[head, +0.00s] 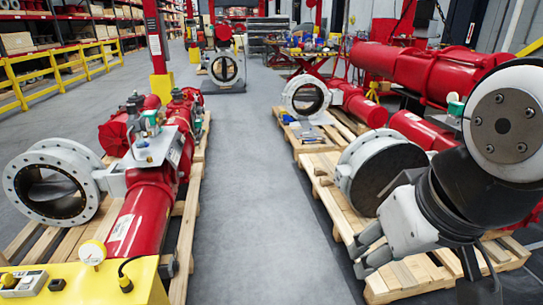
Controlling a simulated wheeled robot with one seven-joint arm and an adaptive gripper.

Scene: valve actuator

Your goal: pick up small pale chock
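I cannot pick out a small pale chock with certainty; pale wooden parts of the right pallet (398,285) show around and beyond my gripper. My gripper (358,254) is at the right, over the near left part of that pallet. Its two grey fingers point left and stand apart with a gap between them. Nothing shows held in the gap. My arm and gripper hide much of the pallet's right side.
A white-flanged valve with a dark disc (385,170) stands close behind my gripper. Red actuator cylinders (425,70) lie at the right. A left pallet (187,240) bears another red actuator (142,215) and a flanged valve (52,182). The grey floor aisle (265,200) between is clear.

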